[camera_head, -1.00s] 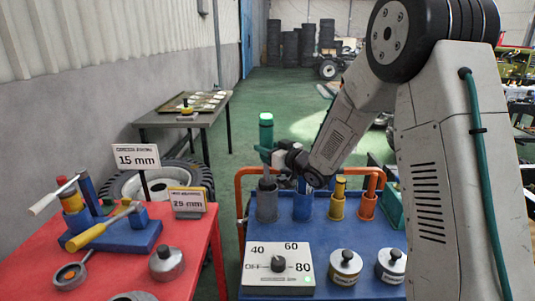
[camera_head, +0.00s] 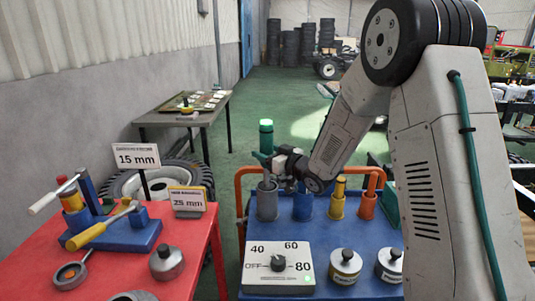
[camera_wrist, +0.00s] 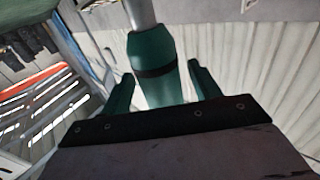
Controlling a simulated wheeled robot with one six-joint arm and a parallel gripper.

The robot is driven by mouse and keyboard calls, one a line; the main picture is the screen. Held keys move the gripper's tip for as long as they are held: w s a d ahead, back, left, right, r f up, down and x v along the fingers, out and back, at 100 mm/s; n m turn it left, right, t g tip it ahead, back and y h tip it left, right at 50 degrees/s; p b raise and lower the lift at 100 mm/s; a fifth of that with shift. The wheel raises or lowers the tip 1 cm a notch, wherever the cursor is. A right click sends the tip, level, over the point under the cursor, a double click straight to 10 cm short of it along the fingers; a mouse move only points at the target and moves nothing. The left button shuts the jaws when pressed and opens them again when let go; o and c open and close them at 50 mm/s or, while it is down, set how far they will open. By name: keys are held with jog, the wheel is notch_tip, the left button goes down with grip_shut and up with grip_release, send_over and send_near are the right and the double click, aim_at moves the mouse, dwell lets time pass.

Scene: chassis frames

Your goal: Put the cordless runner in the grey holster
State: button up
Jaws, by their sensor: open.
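The cordless runner (camera_head: 266,136) is a dark green tool with a glowing green top and a silver shaft. In the head view it stands upright over the grey holster (camera_head: 267,205), its lower shaft seeming to enter the holster's mouth; how deep is hidden. My gripper (camera_head: 262,158) is at the runner's handle, just above the holster. In the wrist view the runner's green body (camera_wrist: 155,70), with a dark band, lies between my two green fingers (camera_wrist: 163,90). The fingers are open, with gaps visible beside the body.
Blue (camera_head: 303,206), yellow (camera_head: 337,206) and orange (camera_head: 366,206) holsters stand in a row to the right on the blue cart. A dial panel (camera_head: 255,275) and two metal weights (camera_head: 345,266) sit in front. A red table (camera_head: 190,265) with tools and signs is left.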

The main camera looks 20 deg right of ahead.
jog(key=s+d+r+m+g+h, duration=0.25)
jog(key=s+d+h, duration=0.25)
jog(key=s, duration=0.5)
jog(key=s+d+r+m+g+h, duration=0.25)
jog(key=s+d+h, duration=0.25)
jog(key=s, duration=0.5)
jog(key=s+a+g, duration=0.2)
jog(key=s+g, duration=0.1)
jog(key=s, duration=0.6)
jog(key=s+a+g+y, duration=0.1)
jog(key=s+a+g, duration=0.1)
jog(key=s, duration=0.8)
jog(key=s+a+r+g, duration=0.1)
jog(key=s+a+g, duration=0.2)
jog(key=s, duration=0.6)
jog(key=shift+s+g+y, duration=0.35)
jog(key=shift+g+y, duration=0.05)
jog(key=shift+g, duration=0.5)
jog(key=shift+c, duration=0.4)
